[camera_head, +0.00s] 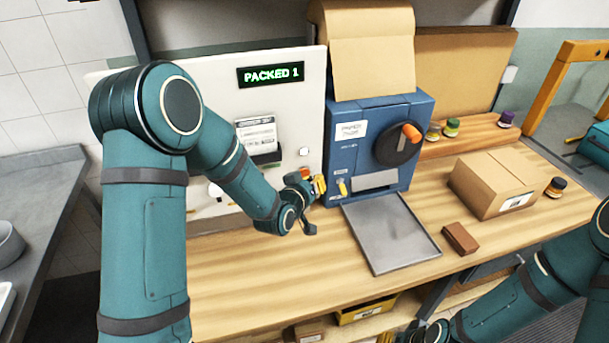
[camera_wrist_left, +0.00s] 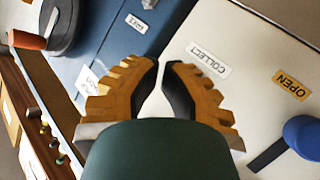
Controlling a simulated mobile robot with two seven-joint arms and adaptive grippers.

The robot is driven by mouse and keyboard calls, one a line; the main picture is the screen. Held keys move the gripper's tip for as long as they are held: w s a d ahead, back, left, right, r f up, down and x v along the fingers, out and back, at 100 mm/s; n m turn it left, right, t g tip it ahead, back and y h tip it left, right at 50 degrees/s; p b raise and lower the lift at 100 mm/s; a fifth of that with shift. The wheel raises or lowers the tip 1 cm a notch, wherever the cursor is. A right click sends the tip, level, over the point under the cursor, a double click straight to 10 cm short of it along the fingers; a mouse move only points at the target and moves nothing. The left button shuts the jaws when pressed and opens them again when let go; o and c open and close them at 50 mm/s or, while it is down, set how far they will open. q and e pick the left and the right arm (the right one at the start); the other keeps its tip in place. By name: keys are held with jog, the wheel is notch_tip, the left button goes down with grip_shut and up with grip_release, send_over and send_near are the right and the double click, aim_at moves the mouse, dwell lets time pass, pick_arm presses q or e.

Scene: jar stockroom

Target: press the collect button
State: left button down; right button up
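A white panel (camera_head: 310,120) stands at the back of the bench. In the left wrist view, a COLLECT label (camera_wrist_left: 208,58) is on the panel (camera_wrist_left: 240,35), just beyond my left fingertips. I cannot make out the collect button there; my fingers may hide it. My left gripper (camera_head: 319,186) is in front of the panel's lower right edge, beside the blue machine. In the left wrist view its fingertips (camera_wrist_left: 162,66) are close together with nothing seen between them. Contact with the panel cannot be told. My right gripper (camera_head: 428,332) is partly in view at the bottom edge.
The blue machine (camera_head: 345,170) with an orange-handled crank stands right of the panel, a grey tray (camera_head: 390,235) before it. A PACKED 1 display (camera_head: 271,74) is on the panel. A carton (camera_head: 494,184) stands right.

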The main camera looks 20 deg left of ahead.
pick_arm(q)
jog(key=shift+s+d+b, duration=0.45)
jog(key=shift+s+d, duration=0.25)
jog(key=shift+s, duration=0.35)
jog(key=shift+s+d+b, duration=0.4)
jog(key=shift+s+d, duration=0.3)
jog(key=shift+s, duration=0.35)
